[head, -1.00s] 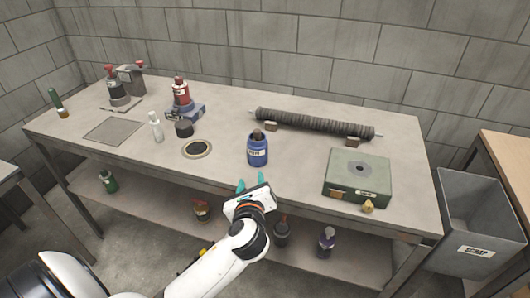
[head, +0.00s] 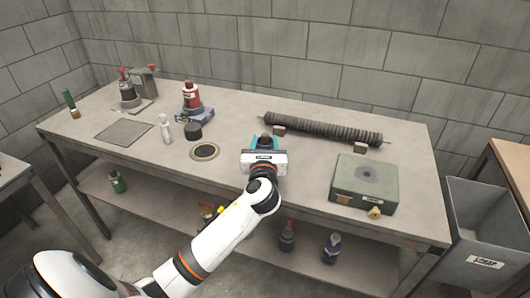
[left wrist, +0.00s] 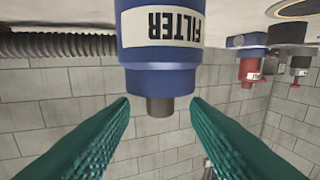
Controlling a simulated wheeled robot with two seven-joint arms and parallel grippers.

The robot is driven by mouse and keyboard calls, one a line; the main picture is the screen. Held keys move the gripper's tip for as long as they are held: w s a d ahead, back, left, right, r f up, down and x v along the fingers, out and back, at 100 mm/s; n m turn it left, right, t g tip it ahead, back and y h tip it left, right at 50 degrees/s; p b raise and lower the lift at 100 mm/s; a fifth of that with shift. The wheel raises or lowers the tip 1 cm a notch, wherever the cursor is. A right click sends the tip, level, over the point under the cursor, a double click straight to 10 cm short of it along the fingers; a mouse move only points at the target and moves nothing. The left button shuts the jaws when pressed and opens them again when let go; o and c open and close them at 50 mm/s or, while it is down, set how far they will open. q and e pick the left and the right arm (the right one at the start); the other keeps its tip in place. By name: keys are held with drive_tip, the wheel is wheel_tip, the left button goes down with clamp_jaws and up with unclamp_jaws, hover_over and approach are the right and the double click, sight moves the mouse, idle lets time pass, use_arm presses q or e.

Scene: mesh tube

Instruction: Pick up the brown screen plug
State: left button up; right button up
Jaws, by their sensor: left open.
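A brown plug (left wrist: 160,106) sits in the neck of a blue canister (left wrist: 160,78) labelled FILTER, which appears upside down in the left wrist view. In the head view the plug's dark top (head: 265,135) shows just beyond my left gripper (head: 266,143), which hides most of the canister. My left gripper is open, its teal fingers on either side of the canister's top. In the left wrist view the fingers (left wrist: 160,125) are spread left and right of the plug, with a gap to it on both sides. My right gripper is not in view.
A long ribbed mesh tube (head: 322,129) rests on small blocks behind. A green box (head: 348,191) stands to the right, with a small brass-coloured piece (head: 375,213) beside it. A dark ring (head: 205,152), black pot (head: 193,131) and white bottle (head: 165,130) stand left. A grey bin (head: 490,220) is far right.

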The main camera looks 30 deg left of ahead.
sight(265, 139)
use_arm(q)
drive_tip(key=shift+x, duration=1.6)
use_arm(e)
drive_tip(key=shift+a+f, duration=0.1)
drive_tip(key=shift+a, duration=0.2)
use_arm(q)
drive_tip(key=shift+c, duration=0.5)
drive_tip(key=shift+f, duration=0.1)
clamp_jaws()
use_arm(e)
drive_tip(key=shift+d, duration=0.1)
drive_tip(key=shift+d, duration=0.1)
